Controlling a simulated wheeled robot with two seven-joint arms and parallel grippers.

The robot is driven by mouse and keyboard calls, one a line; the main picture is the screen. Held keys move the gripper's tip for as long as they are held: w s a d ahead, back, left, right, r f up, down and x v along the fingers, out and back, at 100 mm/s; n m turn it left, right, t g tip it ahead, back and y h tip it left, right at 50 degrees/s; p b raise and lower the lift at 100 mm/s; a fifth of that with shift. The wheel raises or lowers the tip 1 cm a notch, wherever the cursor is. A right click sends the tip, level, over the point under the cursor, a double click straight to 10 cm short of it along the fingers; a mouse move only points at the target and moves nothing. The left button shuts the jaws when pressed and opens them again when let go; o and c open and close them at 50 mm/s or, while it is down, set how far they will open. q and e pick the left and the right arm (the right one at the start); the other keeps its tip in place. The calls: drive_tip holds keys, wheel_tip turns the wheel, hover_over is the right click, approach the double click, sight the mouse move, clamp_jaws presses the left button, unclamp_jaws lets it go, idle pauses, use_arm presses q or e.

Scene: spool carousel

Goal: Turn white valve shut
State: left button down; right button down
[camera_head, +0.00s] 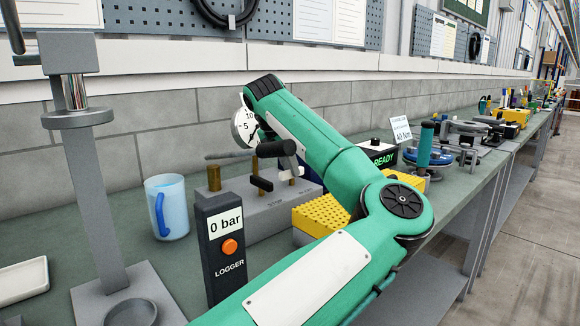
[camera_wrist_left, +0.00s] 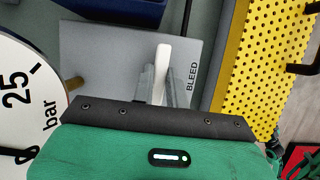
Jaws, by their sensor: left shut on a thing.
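The white valve's lever (camera_wrist_left: 163,60) stands out from a grey block beside the word BLEED in the left wrist view. My left gripper (camera_wrist_left: 160,84) is shut on this lever, with one grey finger on each side of it. My right gripper is out of view.
A logger (camera_head: 228,246) reading 0 bar stands in front of the block, with a blue mug (camera_head: 167,207) to its left. A yellow perforated block (camera_head: 321,214) is close on the right. A grey post stand (camera_head: 98,200) rises at the left.

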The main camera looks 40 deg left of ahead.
use_arm(q)
drive_tip(key=c, duration=1.4)
unclamp_jaws()
